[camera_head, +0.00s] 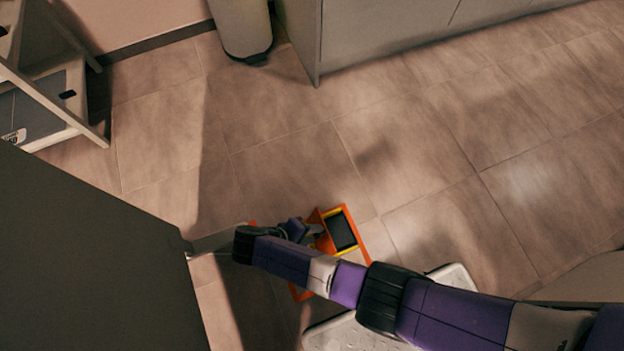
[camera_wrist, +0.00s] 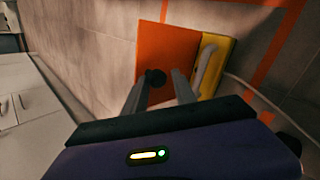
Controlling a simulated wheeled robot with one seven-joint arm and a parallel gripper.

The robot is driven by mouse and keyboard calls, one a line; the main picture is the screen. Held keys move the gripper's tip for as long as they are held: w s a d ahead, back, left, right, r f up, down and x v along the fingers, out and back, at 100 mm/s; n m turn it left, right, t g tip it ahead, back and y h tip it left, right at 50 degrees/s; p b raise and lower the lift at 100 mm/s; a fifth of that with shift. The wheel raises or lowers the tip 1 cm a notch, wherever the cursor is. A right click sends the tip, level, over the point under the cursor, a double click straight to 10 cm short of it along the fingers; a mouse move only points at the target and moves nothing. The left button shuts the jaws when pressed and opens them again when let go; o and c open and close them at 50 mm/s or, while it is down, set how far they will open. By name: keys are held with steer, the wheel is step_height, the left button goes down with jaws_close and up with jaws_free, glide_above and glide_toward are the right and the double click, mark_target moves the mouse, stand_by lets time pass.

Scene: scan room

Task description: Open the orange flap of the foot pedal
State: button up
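The foot pedal is on the floor, partly hidden behind my arm in the head view. Its orange part (camera_head: 327,247) frames a dark rectangular pad (camera_head: 342,232). In the wrist view the orange flap (camera_wrist: 168,48) appears as a flat panel beside the yellow body (camera_wrist: 215,66). My gripper (camera_wrist: 160,77) is in front of the flap with its two grey fingers spread apart. A dark round spot shows between the fingertips; I cannot tell what it is, or whether the fingers touch the flap. In the head view my gripper (camera_head: 314,230) is at the pedal's left side.
A large dark panel (camera_head: 90,260) fills the lower left. A white textured object (camera_head: 455,278) lies beside the pedal, under my arm. Grey cabinets (camera_head: 400,30) and a bin (camera_head: 242,28) stand at the back. The tiled floor (camera_head: 450,140) at right is clear.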

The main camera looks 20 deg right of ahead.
steer(key=o, duration=0.3)
steer(key=shift+s+a+f, duration=0.1)
steer(key=shift+s+f, duration=0.35)
steer(key=shift+f, duration=0.25)
steer(key=shift+w+r, duration=0.25)
steer(key=shift+r, duration=0.1)
steer(key=p+v, duration=0.3)
steer(key=v, duration=0.4)
steer(key=shift+a+r, duration=0.2)
steer(key=shift+r, duration=0.15)
